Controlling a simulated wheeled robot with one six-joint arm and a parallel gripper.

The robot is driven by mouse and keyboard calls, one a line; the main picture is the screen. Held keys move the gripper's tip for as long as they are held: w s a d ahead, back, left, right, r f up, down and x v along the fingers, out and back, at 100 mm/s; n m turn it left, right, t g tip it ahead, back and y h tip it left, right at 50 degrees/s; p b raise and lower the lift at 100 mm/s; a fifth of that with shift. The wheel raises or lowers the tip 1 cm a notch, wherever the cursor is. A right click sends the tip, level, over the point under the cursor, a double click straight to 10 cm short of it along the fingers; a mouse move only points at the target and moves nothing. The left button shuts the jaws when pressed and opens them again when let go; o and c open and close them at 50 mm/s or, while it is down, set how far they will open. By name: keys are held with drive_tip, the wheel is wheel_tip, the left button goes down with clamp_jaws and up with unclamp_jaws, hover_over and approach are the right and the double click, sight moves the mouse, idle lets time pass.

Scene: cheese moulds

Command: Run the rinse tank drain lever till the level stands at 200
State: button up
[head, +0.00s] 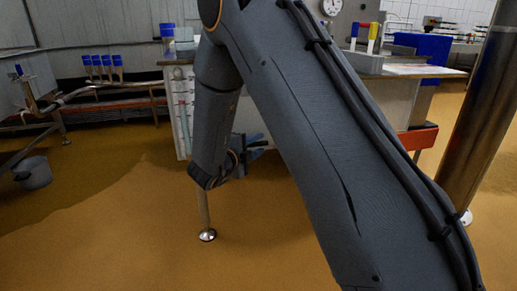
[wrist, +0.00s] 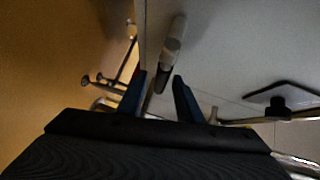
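The rinse tank (head: 409,105) stands behind my arm, which hides much of it. A pale upright strip with scale marks (head: 182,108) is on its left side; its numbers and level are too small to read. My gripper (head: 262,146) is at the tank's front, partly hidden by my wrist. In the wrist view my gripper (wrist: 160,77) shows two dark blue fingers spread apart. A grey rod-like handle (wrist: 174,35), which looks like the drain lever, lies just beyond the gap between the fingertips. I cannot tell whether a finger touches it.
A steel post (head: 483,115) stands close at the right. A grey bucket (head: 33,172) is on the floor at far left, near steel pipework (head: 80,92). Blue brushes (head: 104,64) hang on the left wall.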

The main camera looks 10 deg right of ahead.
drive_tip(key=shift+w+d, duration=0.35)
clamp_jaws()
drive_tip(key=shift+d, duration=0.1)
